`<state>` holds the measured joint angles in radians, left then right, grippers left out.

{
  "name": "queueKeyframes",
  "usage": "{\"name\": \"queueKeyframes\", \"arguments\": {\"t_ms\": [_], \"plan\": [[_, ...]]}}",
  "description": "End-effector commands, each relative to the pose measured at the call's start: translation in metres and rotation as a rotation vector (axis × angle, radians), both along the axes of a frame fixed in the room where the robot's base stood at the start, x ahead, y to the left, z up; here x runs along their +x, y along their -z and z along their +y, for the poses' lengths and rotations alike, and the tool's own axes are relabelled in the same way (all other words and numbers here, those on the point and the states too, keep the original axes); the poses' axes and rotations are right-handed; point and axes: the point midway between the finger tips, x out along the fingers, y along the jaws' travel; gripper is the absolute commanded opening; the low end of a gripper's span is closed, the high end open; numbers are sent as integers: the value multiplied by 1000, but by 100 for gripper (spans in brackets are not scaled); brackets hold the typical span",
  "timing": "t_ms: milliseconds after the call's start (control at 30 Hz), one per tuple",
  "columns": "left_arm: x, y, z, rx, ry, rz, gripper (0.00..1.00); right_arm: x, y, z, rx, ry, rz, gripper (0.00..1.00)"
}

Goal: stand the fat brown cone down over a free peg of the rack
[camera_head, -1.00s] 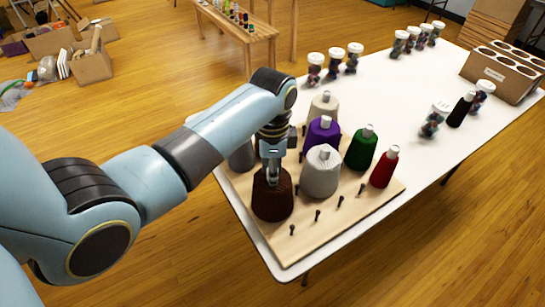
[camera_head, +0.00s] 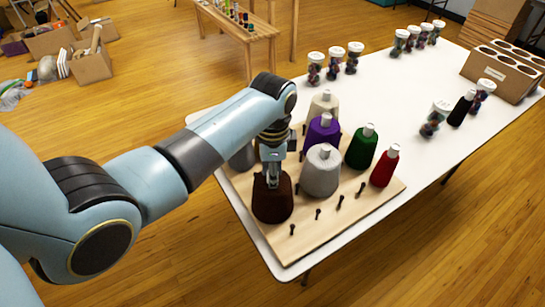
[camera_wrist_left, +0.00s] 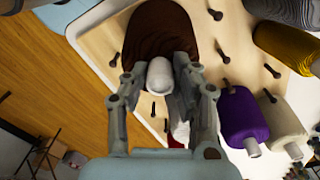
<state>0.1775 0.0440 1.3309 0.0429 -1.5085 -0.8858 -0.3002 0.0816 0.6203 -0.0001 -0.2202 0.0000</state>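The fat brown cone (camera_head: 272,204) stands upright on the wooden rack (camera_head: 300,254), at its near left corner. Its wide base meets the board, and any peg under it is hidden. My left gripper (camera_wrist_left: 158,70) is above the cone, with its fingers apart on either side of the pale tip (camera_wrist_left: 160,77). The tip stands between them, apparently with a gap. Several free pegs (camera_head: 318,214) show along the near edge of the rack, right of the cone. My right gripper is out of view.
Other cones stand close by on the rack: light grey (camera_head: 321,174), purple (camera_head: 322,134), green (camera_head: 361,149), red (camera_head: 384,168) and cream (camera_head: 323,104). A darker grey cone (camera_head: 242,156) is partly behind my arm. Jars (camera_head: 434,120) and a bottle (camera_head: 461,109) stand farther right on the white table (camera_head: 400,85).

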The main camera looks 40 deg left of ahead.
Motion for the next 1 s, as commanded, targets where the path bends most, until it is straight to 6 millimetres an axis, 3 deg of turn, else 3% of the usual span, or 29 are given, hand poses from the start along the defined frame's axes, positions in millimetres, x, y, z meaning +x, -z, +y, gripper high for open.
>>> {"name": "queueKeyframes", "arguments": {"t_ms": [33, 167, 533, 1000], "plan": [[0, 0, 0, 0, 0, -1, 34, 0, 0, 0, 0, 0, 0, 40], [0, 0, 0, 0, 0, -1, 51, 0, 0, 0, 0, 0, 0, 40], [1, -7, 0, 0, 0, -3, 52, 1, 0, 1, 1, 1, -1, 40], [1, -100, 0, 0, 0, -4, 52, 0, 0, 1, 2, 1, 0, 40]]}}
